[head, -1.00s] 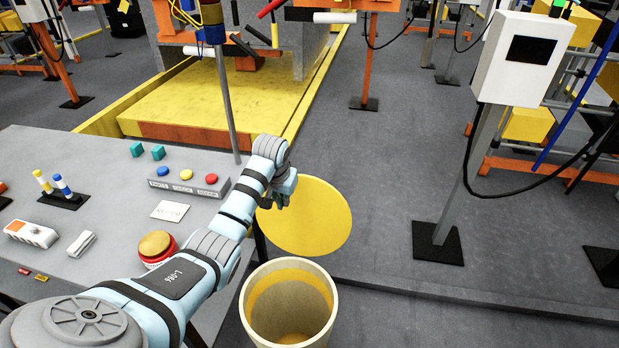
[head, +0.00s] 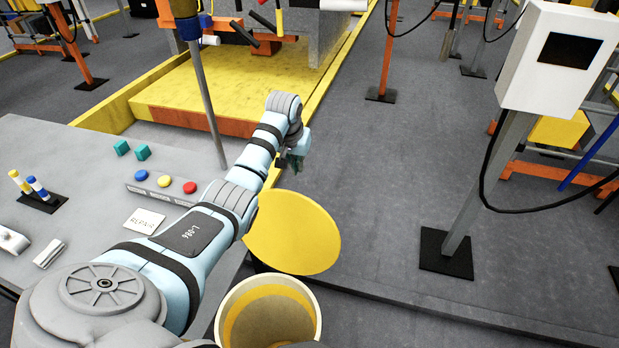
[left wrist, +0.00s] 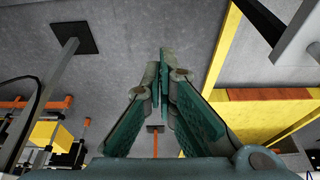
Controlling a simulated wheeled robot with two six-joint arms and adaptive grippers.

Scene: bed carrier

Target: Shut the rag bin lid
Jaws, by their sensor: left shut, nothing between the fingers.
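The rag bin (head: 221,318) is a cream, round, open-topped bin with a yellow inside, at the bottom of the head view. Its round yellow lid (head: 295,235) stands open, tilted back at the bin's far side. My left gripper (head: 291,166) is beyond the lid's upper edge and looks apart from it in the head view. In the left wrist view, the left gripper (left wrist: 163,75) has its green fingers together with nothing between them. The lid and bin do not show in that view. My right gripper is not in view.
A grey table (head: 85,165) with colored buttons, a card and small parts stands left of the bin. A white box on a post (head: 550,60) stands at the right. A yellow platform (head: 220,90) lies behind.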

